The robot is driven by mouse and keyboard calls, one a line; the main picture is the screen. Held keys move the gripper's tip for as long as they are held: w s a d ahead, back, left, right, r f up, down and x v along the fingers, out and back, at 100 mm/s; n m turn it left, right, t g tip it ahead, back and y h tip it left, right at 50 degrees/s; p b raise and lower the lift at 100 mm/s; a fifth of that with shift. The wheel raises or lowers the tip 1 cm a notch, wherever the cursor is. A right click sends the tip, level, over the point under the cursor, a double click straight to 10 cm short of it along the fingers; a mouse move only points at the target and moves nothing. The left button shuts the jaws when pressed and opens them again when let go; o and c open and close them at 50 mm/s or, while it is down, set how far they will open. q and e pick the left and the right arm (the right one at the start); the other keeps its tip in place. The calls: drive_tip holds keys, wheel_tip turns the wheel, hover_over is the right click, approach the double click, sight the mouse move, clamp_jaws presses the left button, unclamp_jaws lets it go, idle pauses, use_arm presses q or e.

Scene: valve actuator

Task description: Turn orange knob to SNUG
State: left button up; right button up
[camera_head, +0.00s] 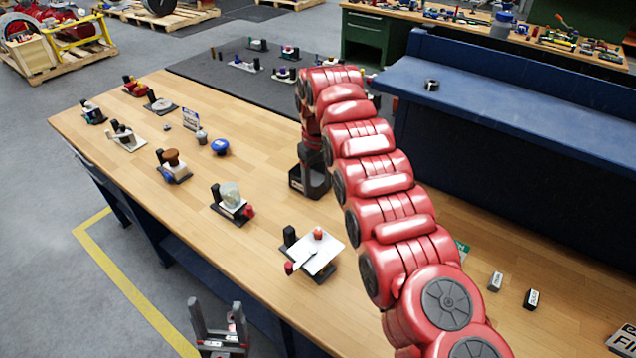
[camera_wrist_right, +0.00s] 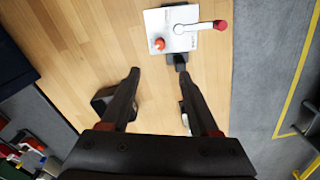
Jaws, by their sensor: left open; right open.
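The orange knob (camera_head: 318,233) sits on a white plate (camera_head: 326,256) mounted on a dark base near the table's front edge. The plate also carries a white lever with a red end (camera_head: 289,268). In the right wrist view the orange knob (camera_wrist_right: 157,44) is at the top, just beyond my fingertips, on the same white plate (camera_wrist_right: 172,18). The plate's lettering is too small to read. My right gripper (camera_wrist_right: 157,74) is open and empty, with bare wood between its fingers. In the head view my right gripper (camera_head: 311,180) points down over the table, behind the plate. My left gripper (camera_head: 217,304) is open and empty, off the table's front.
Several other fixtures stand leftward along the table, including a clear round knob (camera_head: 230,195), a brown knob (camera_head: 173,158) and a blue knob (camera_head: 220,146). Small blocks (camera_head: 531,299) lie at the right. Bare wood surrounds the white plate.

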drive_tip(key=shift+r, duration=0.15)
drive_tip(key=s+a+f+n+t+y+b, duration=0.1)
drive_tip(key=s+a+f+n+y, duration=0.15)
drive_tip(key=a+f, duration=0.4)
drive_tip(key=s+a+f+n+t+y+b, duration=0.1)
drive_tip(key=a+f+n+t+y, duration=0.15)
drive_tip(key=f, duration=0.65)
drive_tip(key=m+t+y+b, duration=0.3)
drive_tip(key=m+t+b, duration=0.25)
drive_tip(key=t, duration=0.25)
approach(320, 232)
drive_tip(key=shift+n+h, duration=0.25)
drive_tip(key=shift+h, duration=0.05)
drive_tip(key=p+x, duration=0.1)
drive_tip(key=x, duration=0.2)
drive_tip(key=p+x, duration=0.1)
drive_tip(key=x, duration=0.2)
drive_tip(key=p+x, duration=0.1)
drive_tip(key=x, duration=0.1)
drive_tip(key=shift+w+a+r, duration=0.1)
drive_tip(key=shift+w+a, duration=0.2)
drive_tip(key=shift+a, duration=0.1)
drive_tip(key=shift+p+x, duration=0.45)
drive_tip(key=shift+x, duration=0.6)
